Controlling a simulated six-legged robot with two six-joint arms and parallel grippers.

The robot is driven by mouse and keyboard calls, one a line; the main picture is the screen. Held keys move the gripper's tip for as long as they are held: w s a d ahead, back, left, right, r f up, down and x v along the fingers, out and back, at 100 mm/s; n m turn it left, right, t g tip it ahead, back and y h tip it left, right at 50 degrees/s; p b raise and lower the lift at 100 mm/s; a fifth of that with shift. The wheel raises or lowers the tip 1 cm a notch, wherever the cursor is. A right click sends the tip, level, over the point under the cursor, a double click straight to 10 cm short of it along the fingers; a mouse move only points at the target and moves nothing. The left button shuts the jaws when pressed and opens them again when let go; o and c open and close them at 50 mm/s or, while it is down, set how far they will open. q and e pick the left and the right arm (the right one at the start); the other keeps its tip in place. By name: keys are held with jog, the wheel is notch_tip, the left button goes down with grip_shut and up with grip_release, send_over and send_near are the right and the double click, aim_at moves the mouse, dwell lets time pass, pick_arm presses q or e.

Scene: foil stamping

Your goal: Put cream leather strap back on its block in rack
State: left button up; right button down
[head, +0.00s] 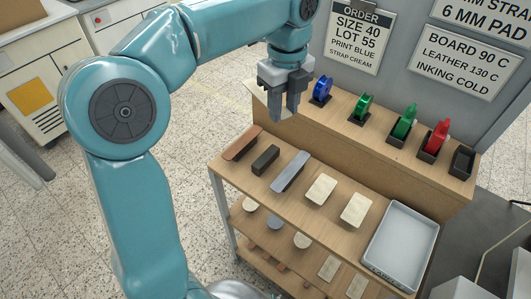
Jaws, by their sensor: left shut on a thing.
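My left gripper (284,112) points down above the left end of the rack. It is shut on a pale cream strip, which looks like the cream leather strap (259,99); the strip sticks out to the left of the fingers and is partly hidden by them. On the rack's wooden shelf (304,216) below, a brown strap (242,143) lies on its block at the left. Beside it is a short dark block (265,160) with nothing on top. A grey strap (290,171) lies to the right of that block. My right gripper is not in view.
Two cream pads (321,188) and a grey tray (370,262) sit further right. The raised ledge behind holds a blue reel (322,89), a green reel (362,105), green (404,122) and red (437,138) pieces, and an empty black holder (462,162). Signs hang behind.

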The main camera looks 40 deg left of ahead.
pick_arm(q)
jog(key=shift+a+f+m, duration=0.1)
jog(key=shift+a+m, duration=0.1)
jog(key=shift+m, duration=0.1)
notch_tip(320, 180, down, 20)
jog(key=shift+w+r+b, duration=0.1)
jog(key=shift+r+b, duration=0.1)
jog(key=shift+b, duration=0.9)
